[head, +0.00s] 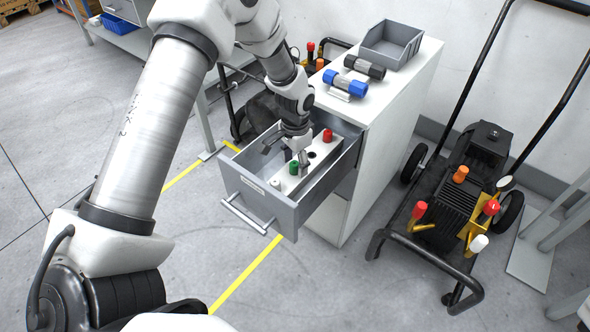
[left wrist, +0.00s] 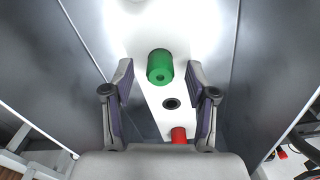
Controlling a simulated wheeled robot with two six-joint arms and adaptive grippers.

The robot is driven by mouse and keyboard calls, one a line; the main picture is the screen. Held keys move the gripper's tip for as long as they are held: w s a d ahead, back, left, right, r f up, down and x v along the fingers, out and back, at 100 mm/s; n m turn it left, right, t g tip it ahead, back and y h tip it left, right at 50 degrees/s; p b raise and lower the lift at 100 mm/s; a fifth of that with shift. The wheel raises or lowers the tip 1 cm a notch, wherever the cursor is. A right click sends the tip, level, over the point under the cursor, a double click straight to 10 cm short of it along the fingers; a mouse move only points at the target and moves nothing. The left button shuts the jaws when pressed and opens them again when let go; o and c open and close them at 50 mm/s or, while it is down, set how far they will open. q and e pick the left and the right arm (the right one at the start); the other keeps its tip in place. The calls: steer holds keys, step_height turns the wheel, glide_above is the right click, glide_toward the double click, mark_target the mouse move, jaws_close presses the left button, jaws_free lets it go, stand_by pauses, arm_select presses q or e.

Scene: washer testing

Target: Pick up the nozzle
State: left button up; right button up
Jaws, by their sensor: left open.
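A white holder block (head: 312,160) lies in the open drawer (head: 235,181). A green nozzle (head: 294,167) stands in it, with a red nozzle (head: 327,135) at the far end and a white nozzle (head: 274,184) at the near end. My left gripper (head: 297,160) is inside the drawer opening, close to the green nozzle. In the left wrist view it is open (left wrist: 160,78), with the green nozzle (left wrist: 160,66) between the fingertips in the picture; contact cannot be told. An empty hole (left wrist: 171,103) and the red nozzle (left wrist: 179,135) lie nearer the palm. My right gripper is not in view.
Drawer walls stand close on both sides of my gripper. The white cabinet top (head: 398,85) holds a grey bin (head: 391,44), a blue-ended cylinder (head: 345,83) and a black one (head: 365,67). A pressure washer cart (head: 457,190) stands at right.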

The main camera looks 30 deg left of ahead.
mark_target(295, 163)
arm_select(q)
steer(key=shift+f, duration=0.45)
steer(key=shift+r, duration=0.1)
steer(key=shift+c, duration=0.3)
jaws_close()
steer(key=shift+r, duration=0.1)
step_height(295, 163, up, 10)
steer(key=shift+f+p, duration=0.1)
steer(key=shift+p, duration=0.9)
